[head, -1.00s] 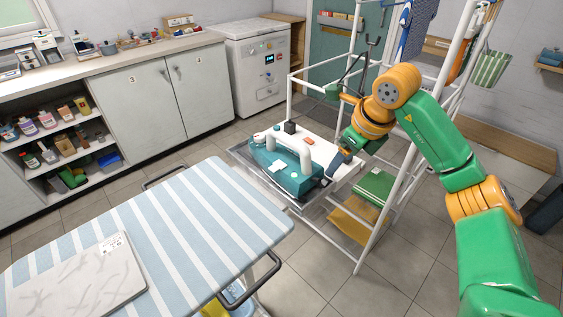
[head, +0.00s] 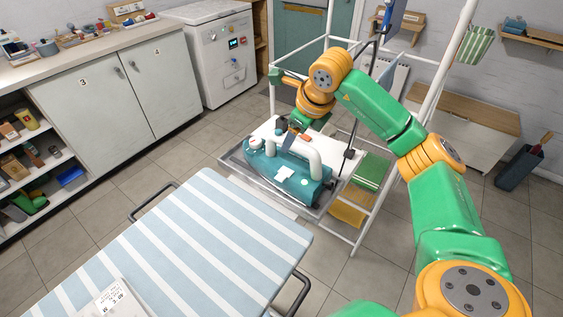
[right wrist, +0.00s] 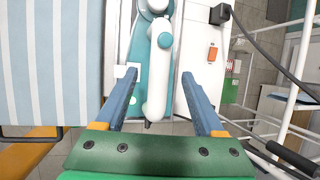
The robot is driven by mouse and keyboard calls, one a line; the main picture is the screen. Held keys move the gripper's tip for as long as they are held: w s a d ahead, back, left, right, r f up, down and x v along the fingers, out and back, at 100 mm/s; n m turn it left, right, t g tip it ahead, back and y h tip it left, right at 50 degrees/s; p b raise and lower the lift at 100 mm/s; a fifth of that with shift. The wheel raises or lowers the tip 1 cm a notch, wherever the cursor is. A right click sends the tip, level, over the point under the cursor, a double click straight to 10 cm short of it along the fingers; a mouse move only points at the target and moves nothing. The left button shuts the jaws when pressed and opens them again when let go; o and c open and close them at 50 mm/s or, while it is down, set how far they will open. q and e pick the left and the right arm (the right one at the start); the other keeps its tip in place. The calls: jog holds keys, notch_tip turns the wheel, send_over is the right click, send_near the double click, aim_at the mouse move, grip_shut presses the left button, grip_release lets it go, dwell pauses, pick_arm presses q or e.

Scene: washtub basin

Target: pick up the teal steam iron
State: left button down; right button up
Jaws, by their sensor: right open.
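The teal steam iron (head: 282,176), with a white handle, sits on a pale board on the metal rack, left of the white frame. My right gripper (head: 289,141) is above it, near the handle's back-left part. In the right wrist view the iron's white handle (right wrist: 157,85) runs lengthwise between the two blue fingers of the right gripper (right wrist: 160,75). These fingers are spread apart, with visible space on both sides of the handle. I cannot tell how far above the handle the fingertips are. My left gripper is not in view.
The striped ironing board (head: 200,245) stands in front, left of the rack. White uprights (head: 440,90) of the frame rise behind and right of the iron. A black cable (right wrist: 265,60) curves on the right in the wrist view. Folded green cloth (head: 370,171) lies on a lower shelf.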

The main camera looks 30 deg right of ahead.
jog(key=shift+x, duration=1.2)
jog(key=shift+w+f, duration=0.25)
jog(key=shift+f, duration=0.1)
jog(key=shift+s+r, duration=0.1)
grip_shut()
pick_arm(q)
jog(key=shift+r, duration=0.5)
pick_arm(e)
jog(key=shift+r, duration=0.1)
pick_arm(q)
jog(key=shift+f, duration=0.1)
